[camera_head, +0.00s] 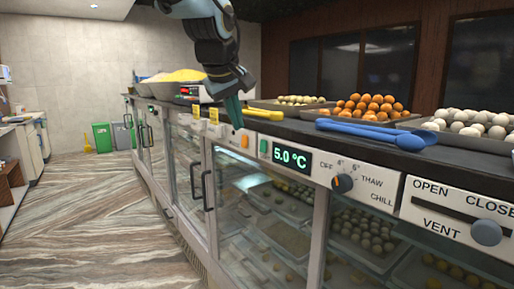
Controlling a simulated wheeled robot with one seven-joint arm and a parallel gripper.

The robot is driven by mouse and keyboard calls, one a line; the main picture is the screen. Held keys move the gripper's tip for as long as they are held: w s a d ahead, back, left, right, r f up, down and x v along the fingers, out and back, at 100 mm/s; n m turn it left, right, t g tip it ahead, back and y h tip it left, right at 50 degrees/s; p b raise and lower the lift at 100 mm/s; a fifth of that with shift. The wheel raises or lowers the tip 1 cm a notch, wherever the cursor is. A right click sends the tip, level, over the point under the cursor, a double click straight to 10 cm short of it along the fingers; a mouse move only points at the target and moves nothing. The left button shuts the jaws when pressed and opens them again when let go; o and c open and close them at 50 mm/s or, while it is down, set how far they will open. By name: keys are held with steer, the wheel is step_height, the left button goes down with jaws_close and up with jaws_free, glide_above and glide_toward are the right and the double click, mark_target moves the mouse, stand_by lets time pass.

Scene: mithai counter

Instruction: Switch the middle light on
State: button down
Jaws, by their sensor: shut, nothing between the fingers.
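My gripper (235,118) points down from the arm at upper centre, with its fingertips close to the counter's front edge. It looks shut and holds nothing. Just below and right of it, a small orange button or switch (244,141) sits on the white front panel. I cannot tell which control is the middle light's, nor whether my fingertips touch the panel.
Blue spoons (372,133) and trays of sweets (367,106) lie on the counter. Door handles (207,190) stick out below. The floor at left is clear.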

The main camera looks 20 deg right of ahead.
mark_target(263, 146)
steer(key=w+d+f+p, duration=0.1)
steer(key=d+f, duration=0.1)
steer(key=f, duration=0.1)
steer(key=w+d+f+p, duration=0.2)
steer(key=d+f, duration=0.1)
steer(key=w+d+f+p, duration=0.1)
steer(key=w+d+f, duration=0.1)
steer(key=shift+w+d+f, duration=0.15)
steer(key=shift+d+f, duration=0.1)
steer(key=shift+f, duration=0.15)
steer(key=shift+d+f+h+b, duration=0.1)
steer(key=shift+d+h+b, duration=0.15)
steer(key=shift+b, duration=0.3)
